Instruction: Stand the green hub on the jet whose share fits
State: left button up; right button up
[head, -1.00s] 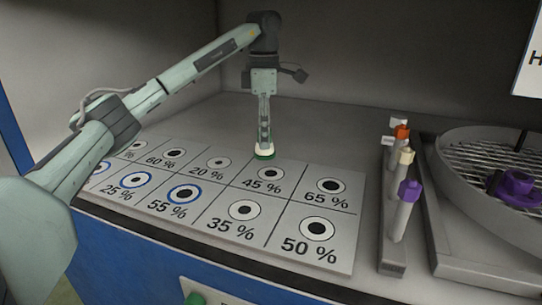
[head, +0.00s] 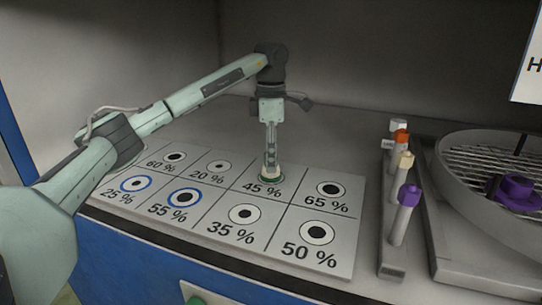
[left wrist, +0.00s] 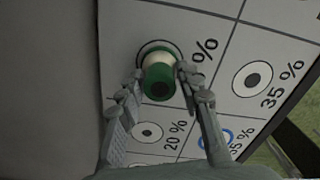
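The green hub (left wrist: 159,80), with a cream band, is between the fingertips of my left gripper (head: 269,174), which is shut on it. In the head view the hub (head: 270,180) is at the 45 % jet of the grey jet plate (head: 345,238). In the left wrist view (left wrist: 160,76) the fingers flank the hub, and a dark ring shows around it. The hub hides the jet's middle; I cannot tell whether it touches the plate. Other jets include 65 % (head: 330,189), 35 % (head: 243,214), 50 % (head: 318,232) and 20 % (head: 218,166). My right gripper is not in view.
Jets 25 % (head: 135,184) and 55 % (head: 184,197) have blue rings. A rack (head: 393,268) with orange, cream and purple-topped posts stands right of the plate. Beyond it is a round mesh turntable (head: 450,160) with a purple hub (head: 514,190). Bare surface lies behind the plate.

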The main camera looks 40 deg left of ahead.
pick_arm(q)
jog(key=shift+o, duration=0.8)
jog(key=shift+r, duration=0.2)
notch_tip(320, 180, up, 4)
jog(key=shift+r, duration=0.15)
notch_tip(320, 180, up, 8)
jog(key=p, duration=0.1)
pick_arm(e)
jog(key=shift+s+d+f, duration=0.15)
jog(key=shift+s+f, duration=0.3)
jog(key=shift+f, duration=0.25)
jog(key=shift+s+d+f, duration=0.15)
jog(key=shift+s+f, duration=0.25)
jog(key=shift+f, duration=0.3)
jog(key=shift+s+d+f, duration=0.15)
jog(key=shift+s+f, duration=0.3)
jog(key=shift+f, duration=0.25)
pick_arm(q)
jog(key=shift+f, duration=0.2)
